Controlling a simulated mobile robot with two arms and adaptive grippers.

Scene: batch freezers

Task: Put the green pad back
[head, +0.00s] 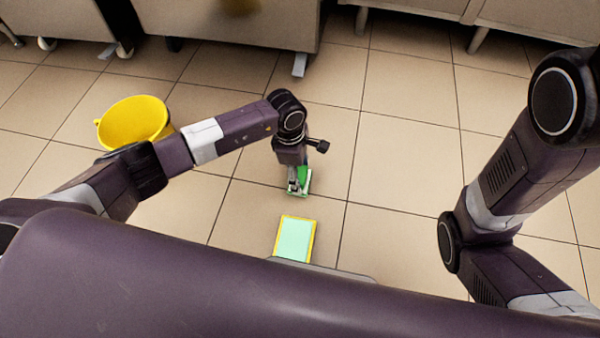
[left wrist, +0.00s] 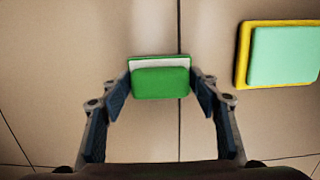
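The green pad (left wrist: 160,84) is a small green block with a white layer and a darker green edge behind it. It sits between the fingertips of my left gripper (left wrist: 161,78), which seem to touch it on both sides. In the head view my left gripper (head: 297,184) points down close to the floor, with the green pad (head: 304,174) partly hidden by the fingers. I cannot tell whether the pad touches the floor. My right arm shows at the right, but its gripper is out of view.
A mint-green pad on a yellow base (head: 295,240) lies on the tiles in front of my body; it also shows in the left wrist view (left wrist: 285,55). A yellow bucket (head: 134,122) stands behind my left arm. Cabinets (head: 240,25) line the back. Floor at centre right is clear.

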